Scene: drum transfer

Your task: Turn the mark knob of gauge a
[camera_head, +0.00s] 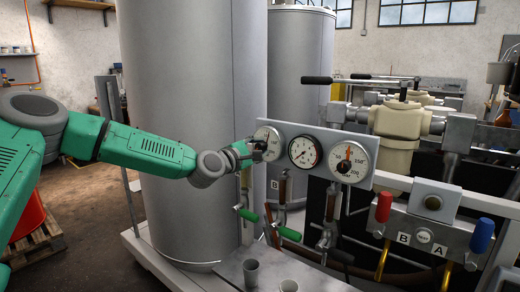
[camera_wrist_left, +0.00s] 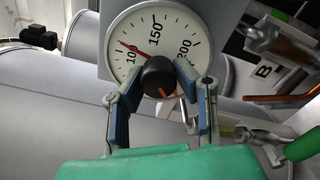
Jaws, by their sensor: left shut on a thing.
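Gauge a is not labelled in these views; the leftmost dial gauge (camera_head: 268,140) on the grey panel is the one my left gripper (camera_head: 256,150) is at. In the left wrist view this gauge (camera_wrist_left: 128,30) has a white face with numbers 100, 150 and 200. A red needle points near 100. The black mark knob (camera_wrist_left: 158,76) sits at the centre of the dial, with an orange mark at its lower right. My left gripper (camera_wrist_left: 160,88) has its two fingers on either side of the knob, shut on it. My right gripper is not in view.
Two more gauges, a middle one (camera_head: 305,151) and a right one (camera_head: 349,161), share the panel. Green-handled valves (camera_head: 290,233) hang below. A large grey tank (camera_head: 190,100) stands behind my left arm. A red lever (camera_head: 384,207) and a blue lever (camera_head: 482,235) stand at right.

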